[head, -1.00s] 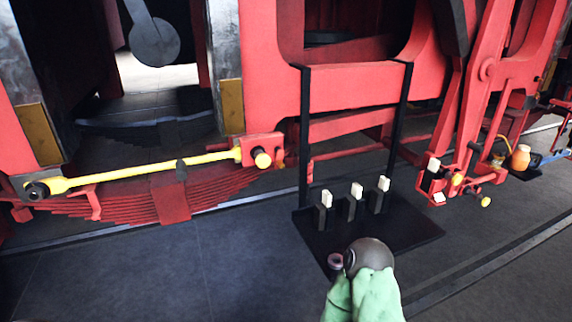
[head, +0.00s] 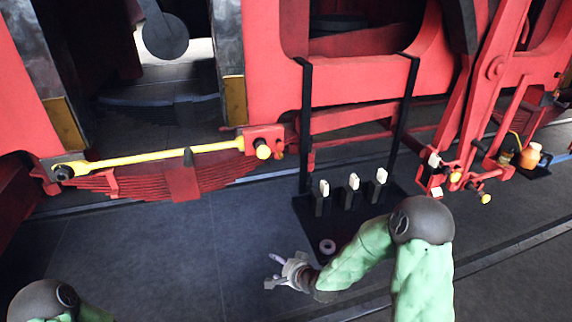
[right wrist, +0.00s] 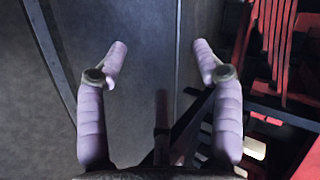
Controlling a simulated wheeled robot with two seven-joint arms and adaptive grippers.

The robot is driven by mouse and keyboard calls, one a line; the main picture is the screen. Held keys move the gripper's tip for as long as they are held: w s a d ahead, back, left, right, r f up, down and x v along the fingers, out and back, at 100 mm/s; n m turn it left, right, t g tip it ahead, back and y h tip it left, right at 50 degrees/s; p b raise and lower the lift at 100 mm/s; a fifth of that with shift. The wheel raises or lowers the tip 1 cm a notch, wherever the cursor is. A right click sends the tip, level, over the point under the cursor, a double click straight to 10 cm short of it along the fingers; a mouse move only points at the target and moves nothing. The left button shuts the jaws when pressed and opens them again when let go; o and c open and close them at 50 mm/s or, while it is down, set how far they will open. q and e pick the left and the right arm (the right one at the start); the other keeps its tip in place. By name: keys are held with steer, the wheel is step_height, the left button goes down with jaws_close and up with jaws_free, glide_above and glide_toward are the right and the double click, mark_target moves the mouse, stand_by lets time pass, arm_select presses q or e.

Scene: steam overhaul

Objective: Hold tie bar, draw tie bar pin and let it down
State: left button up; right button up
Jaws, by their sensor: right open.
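The yellow tie bar (head: 150,159) runs nearly level along the red frame, above a red leaf spring. Its left end has a dark round eye (head: 65,172). Its right end meets a red bracket (head: 262,135), where a yellow round knob (head: 263,151), apparently the pin's head, sticks out. My right gripper (head: 273,271) is open and empty, low over the dark floor, below and apart from the bar. In the right wrist view its purple fingers (right wrist: 160,62) are spread with nothing between them. Only my left arm's elbow shows at the lower left; its gripper is out of view.
A black stand (head: 306,110) with uprights and a base carries several white-topped blocks (head: 353,182). Red linkage with yellow knobs (head: 485,199) and an orange jar (head: 531,156) are at right. The left floor is clear.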

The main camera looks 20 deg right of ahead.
steer(key=w+d+r+m+t+y+p, duration=0.1)
steer(key=w+r+t+p, duration=0.15)
steer(key=r, duration=0.75)
steer(key=w+d+r+m+t+p, duration=0.1)
steer(key=w+d+r+m+t, duration=0.15)
steer(key=r, duration=0.85)
steer(key=w+r+m+t+y+p, duration=0.1)
steer(key=w+r+t+p, duration=0.15)
steer(key=r, duration=0.75)
steer(key=x, duration=0.6)
steer(key=shift+w+d+f+g, duration=0.2)
steer(key=shift+w+g, duration=0.05)
steer(key=shift+g, duration=0.2)
